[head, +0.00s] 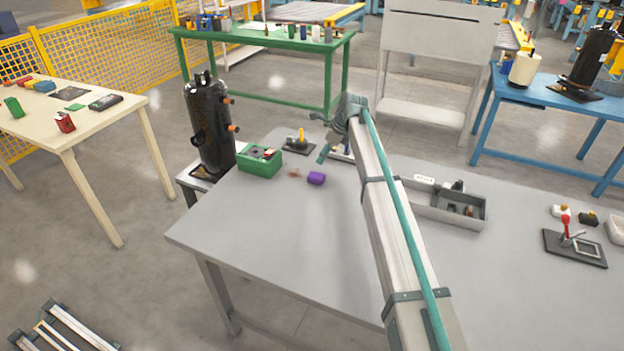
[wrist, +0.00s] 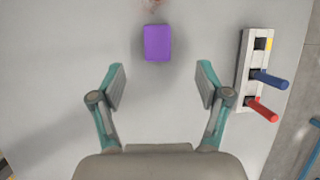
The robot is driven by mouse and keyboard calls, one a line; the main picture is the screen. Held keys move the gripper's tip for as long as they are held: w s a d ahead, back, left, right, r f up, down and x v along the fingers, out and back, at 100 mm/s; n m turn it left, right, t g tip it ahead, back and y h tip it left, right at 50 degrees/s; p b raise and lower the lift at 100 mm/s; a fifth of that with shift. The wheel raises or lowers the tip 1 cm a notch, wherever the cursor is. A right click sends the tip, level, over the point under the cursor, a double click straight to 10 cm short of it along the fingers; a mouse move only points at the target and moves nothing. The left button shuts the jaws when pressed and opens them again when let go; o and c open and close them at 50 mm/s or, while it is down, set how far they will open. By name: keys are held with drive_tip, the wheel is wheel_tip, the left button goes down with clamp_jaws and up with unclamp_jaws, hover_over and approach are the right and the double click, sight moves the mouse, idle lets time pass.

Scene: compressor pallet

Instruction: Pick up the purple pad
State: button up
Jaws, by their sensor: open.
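The purple pad (head: 316,178) is a small block lying on the grey table, left of my arm in the head view. In the wrist view the purple pad (wrist: 158,42) lies ahead of my fingertips, centred between the two fingers and apart from them. My gripper (wrist: 160,78) is open and empty, with its teal-edged fingers spread wide. In the head view my gripper (head: 327,148) is partly hidden by my arm, to the upper right of the pad.
A green box (head: 260,163) stands left of the pad. A rack with a blue and a red handle (wrist: 254,72) lies right of my fingers. A small reddish thing (head: 294,173) lies beside the pad. A grey bin (head: 440,205) stands right of my arm.

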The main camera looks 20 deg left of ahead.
sight(317, 175)
drive_tip(key=shift+d+f+p+x, duration=0.15)
drive_tip(key=shift+p+x, duration=0.35)
drive_tip(key=shift+x, duration=1.25)
drive_tip(key=shift+d+p+x, duration=0.25)
drive_tip(key=shift+p+x, duration=0.3)
drive_tip(key=shift+x, duration=1.15)
drive_tip(key=shift+d+f+p+x, duration=0.15)
drive_tip(key=shift+p+x, duration=0.35)
drive_tip(key=shift+x, duration=1.25)
drive_tip(key=shift+s+r, duration=0.1)
drive_tip(key=shift+s, duration=0.05)
drive_tip(key=c, duration=1)
